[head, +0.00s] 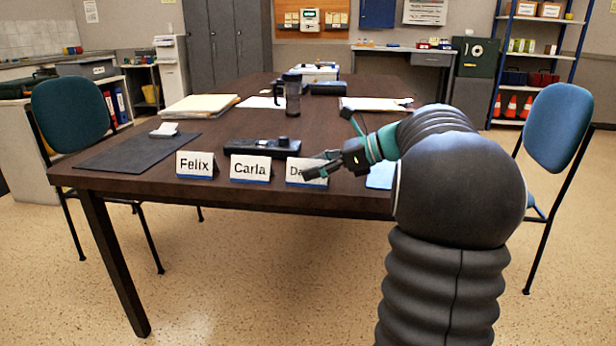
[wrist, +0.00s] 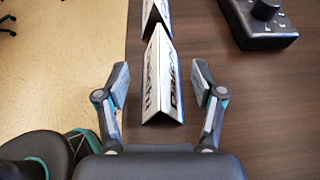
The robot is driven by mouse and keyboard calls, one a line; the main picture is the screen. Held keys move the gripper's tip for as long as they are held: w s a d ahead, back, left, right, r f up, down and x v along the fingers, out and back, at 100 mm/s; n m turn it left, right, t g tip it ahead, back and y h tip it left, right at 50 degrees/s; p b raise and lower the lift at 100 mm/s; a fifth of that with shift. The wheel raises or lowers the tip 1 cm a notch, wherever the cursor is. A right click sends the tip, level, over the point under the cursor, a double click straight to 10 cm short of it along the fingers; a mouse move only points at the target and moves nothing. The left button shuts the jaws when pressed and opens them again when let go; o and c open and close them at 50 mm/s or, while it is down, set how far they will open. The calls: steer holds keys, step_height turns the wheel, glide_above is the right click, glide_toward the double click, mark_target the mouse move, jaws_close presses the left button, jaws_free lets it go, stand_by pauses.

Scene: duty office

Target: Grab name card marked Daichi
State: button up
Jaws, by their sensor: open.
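Three white tent-shaped name cards with blue bottom edges stand in a row along the table's near edge. The card at the right (head: 294,170) shows only "Da", the rest hidden behind my gripper (head: 318,168). To its left stand the Carla card (head: 250,169) and the Felix card (head: 196,165). In the wrist view my gripper (wrist: 162,88) is open, with one finger on each side of the nearest card (wrist: 161,85), which stands upright between and slightly ahead of the fingertips. Its lettering is too steeply angled to read fully. Another card (wrist: 156,15) stands just beyond it.
A black device with a knob (head: 262,146) lies behind the cards; it also shows in the wrist view (wrist: 262,22). A dark mat (head: 125,155) lies left on the table (head: 235,128). A dark cup (head: 292,95) and paper stacks stand farther back. Blue chairs flank the table.

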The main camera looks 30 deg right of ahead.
steer(key=shift+x, duration=0.95)
steer(key=shift+d, duration=0.1)
steer(key=c, duration=0.9)
